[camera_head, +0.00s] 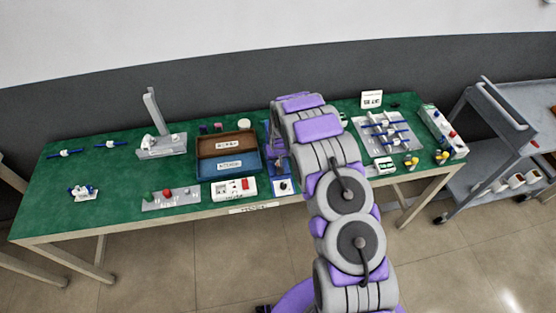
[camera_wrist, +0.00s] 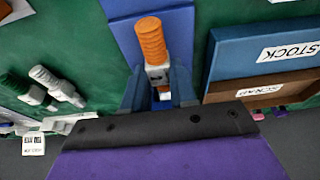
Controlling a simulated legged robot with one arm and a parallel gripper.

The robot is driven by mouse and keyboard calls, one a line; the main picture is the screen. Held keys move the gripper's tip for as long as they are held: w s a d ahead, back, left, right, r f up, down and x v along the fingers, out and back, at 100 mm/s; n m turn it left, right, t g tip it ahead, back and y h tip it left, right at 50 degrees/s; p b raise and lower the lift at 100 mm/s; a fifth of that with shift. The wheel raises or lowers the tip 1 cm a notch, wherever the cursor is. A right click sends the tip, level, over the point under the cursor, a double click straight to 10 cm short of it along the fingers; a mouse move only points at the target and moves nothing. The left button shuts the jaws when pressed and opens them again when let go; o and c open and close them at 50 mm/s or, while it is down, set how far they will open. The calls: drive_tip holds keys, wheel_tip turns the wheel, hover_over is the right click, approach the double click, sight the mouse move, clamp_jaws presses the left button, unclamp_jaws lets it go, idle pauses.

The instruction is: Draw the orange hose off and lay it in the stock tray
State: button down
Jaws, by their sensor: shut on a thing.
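The orange hose (camera_wrist: 150,38) is a short ribbed piece in the wrist view, pointing away from my gripper over a blue surface (camera_wrist: 120,35). A pale collar (camera_wrist: 157,74) is at its near end, between the fingers. My gripper (camera_wrist: 158,88) is shut at this end of the hose. I cannot tell whether the hose is still joined to anything below. The blue stock tray (camera_wrist: 232,55), labelled STOCK, is right of the gripper in the wrist view. In the head view the stock tray (camera_head: 205,172) is left of my arm, which hides the hose.
The brown scrap tray (camera_wrist: 228,90) adjoins the stock tray; it also shows in the head view (camera_head: 203,146). A white box with a red part (camera_head: 234,188) stands in front of the trays. Grey-white fittings (camera_wrist: 55,85) lie left of the gripper. The green bench (camera_head: 115,180) has free room at left.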

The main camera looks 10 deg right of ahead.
drive_tip(key=shift+r+p, duration=0.45)
drive_tip(key=shift+r, duration=1.7)
drive_tip(key=shift+a, duration=0.1)
